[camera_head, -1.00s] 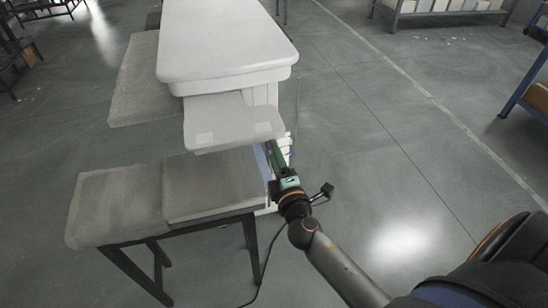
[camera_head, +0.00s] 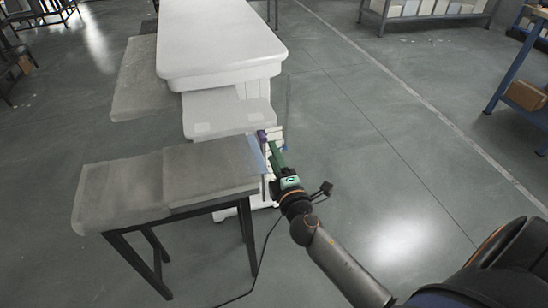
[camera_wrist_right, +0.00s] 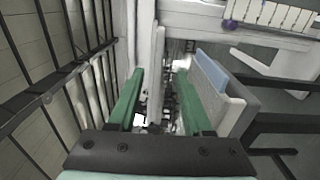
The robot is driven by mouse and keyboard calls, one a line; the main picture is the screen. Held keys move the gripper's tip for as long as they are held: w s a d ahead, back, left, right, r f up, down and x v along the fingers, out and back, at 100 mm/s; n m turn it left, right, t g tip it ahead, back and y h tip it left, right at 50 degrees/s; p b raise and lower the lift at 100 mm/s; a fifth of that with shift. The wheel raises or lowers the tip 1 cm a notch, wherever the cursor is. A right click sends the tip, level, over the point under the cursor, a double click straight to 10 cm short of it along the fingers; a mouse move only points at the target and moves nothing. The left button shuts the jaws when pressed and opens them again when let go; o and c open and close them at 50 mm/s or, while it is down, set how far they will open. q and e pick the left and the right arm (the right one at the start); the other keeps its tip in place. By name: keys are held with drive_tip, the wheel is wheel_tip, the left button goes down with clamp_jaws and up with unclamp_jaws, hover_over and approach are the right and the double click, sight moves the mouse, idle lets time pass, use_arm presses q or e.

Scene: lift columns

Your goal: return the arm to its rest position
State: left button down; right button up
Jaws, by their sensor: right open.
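My right arm comes in from the lower right in the head view. Its gripper (camera_head: 271,148) points away from me, beside the right edge of the grey-topped table (camera_head: 120,190) and near the white unit's lower ledge (camera_head: 235,115). In the right wrist view the two green fingers (camera_wrist_right: 160,105) are spread apart. I see nothing held between them; white and grey panels and dark clutter show beyond. The right finger is close to a stack of grey and blue slabs (camera_wrist_right: 212,72); I cannot tell whether they touch. My left gripper is not in view.
A large white cabinet-like unit (camera_head: 215,45) stands behind the table. A small purple part (camera_head: 262,136) shows near the fingertips. A black cable (camera_head: 262,262) runs down to the floor. Open grey floor (camera_head: 370,150) lies to the right, with a blue shelf (camera_head: 515,85) at the far right.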

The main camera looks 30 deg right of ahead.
drive_tip(key=shift+f, duration=0.1)
idle(0.4)
drive_tip(key=s+a+f+m+g+y, duration=0.4)
drive_tip(key=s+a+f+m, duration=0.25)
drive_tip(key=s+f, duration=0.35)
drive_tip(key=s+a+f+m+g+y, duration=0.3)
drive_tip(key=s+a+f+m+g, duration=0.3)
drive_tip(key=s, duration=0.5)
use_arm(q)
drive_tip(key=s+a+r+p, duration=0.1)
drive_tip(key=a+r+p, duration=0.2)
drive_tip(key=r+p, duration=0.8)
drive_tip(key=p, duration=0.3)
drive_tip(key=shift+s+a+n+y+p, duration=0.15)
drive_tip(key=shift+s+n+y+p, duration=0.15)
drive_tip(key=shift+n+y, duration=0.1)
use_arm(e)
wheel_tip(320, 180, up, 10)
drive_tip(key=s+d+t, duration=0.1)
drive_tip(key=shift+s+d+m+t+h, duration=0.2)
drive_tip(key=shift+s+m+t+h, duration=0.1)
drive_tip(key=shift+s+m+t, duration=0.15)
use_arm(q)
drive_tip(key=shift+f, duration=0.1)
use_arm(e)
drive_tip(key=shift+f, duration=0.1)
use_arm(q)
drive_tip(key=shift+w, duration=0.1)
use_arm(e)
drive_tip(key=shift+d, duration=0.1)
